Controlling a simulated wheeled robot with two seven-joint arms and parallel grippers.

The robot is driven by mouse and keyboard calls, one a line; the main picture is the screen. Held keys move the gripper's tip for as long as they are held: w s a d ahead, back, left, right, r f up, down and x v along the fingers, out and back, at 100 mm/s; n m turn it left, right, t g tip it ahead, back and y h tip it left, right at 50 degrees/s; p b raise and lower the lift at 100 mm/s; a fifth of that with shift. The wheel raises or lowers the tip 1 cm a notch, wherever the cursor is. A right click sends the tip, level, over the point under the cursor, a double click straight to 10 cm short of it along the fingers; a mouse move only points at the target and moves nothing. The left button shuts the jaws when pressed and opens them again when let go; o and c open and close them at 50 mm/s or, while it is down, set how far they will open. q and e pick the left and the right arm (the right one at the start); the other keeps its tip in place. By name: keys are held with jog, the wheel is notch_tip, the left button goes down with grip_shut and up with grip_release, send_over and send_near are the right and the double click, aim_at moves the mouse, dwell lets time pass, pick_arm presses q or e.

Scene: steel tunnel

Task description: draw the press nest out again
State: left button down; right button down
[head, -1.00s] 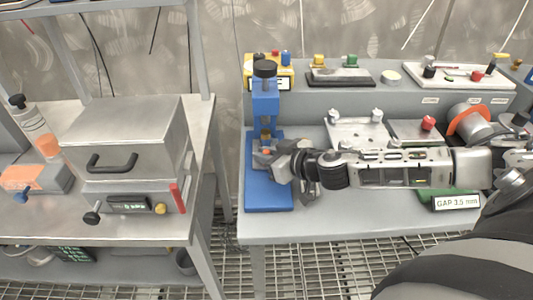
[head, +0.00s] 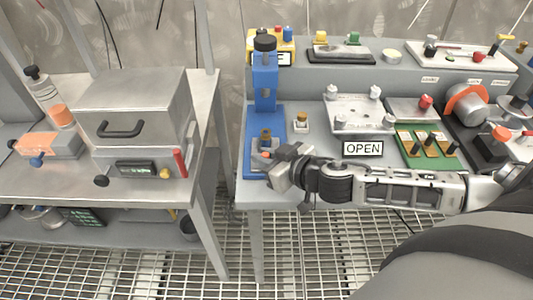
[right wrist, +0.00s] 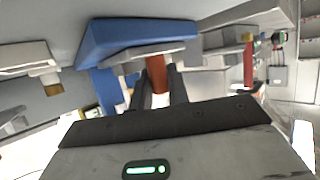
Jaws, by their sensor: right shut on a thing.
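The blue press (head: 264,88) stands at the left end of the right bench, with a black knob on top. Its nest (head: 264,146), a small grey slide carrying a brass-coloured part, sits on the front part of the press's blue base, forward of the column. My right gripper (head: 268,161) is at the front of the nest, shut on its orange-red handle. In the right wrist view the handle (right wrist: 156,74) shows between the two dark fingers, with the blue base beyond. The fingers partly hide the nest. My left gripper is not in view.
A small pale block with a brass top (head: 301,123) stands right of the press. A metal plate with knobs (head: 358,112), a sign reading OPEN (head: 362,149) and a green board (head: 425,145) lie further right. A grey oven-like box (head: 135,110) stands on the left bench, across a gap.

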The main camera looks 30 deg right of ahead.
jog(key=c, duration=1.6)
grip_release()
jog(key=shift+s+d+r, duration=0.1)
jog(key=shift+s+d, duration=0.05)
jog(key=shift+s, duration=0.35)
jog(key=p+v, duration=0.1)
jog(key=v, duration=1.3)
jog(key=shift+s+d+r, duration=0.15)
jog(key=shift+s+r, duration=0.05)
jog(key=shift+s, duration=0.15)
jog(key=s+d+f+m+g+h, duration=0.2)
jog(key=s+f+m+g+h, duration=0.15)
jog(key=f+g+h, duration=0.3)
jog(key=s+a+f+n+g+y, duration=0.2)
jog(key=a+f+n+g+y, duration=0.15)
jog(key=a, duration=0.65)
jog(key=w+a+f+t+y, duration=0.3)
jog(key=w+a+f+t, duration=0.2)
jog(key=f+t, duration=0.1)
jog(key=shift+w+f+t, duration=0.2)
jog(key=shift+f+t, duration=0.1)
jog(key=shift+t, duration=0.3)
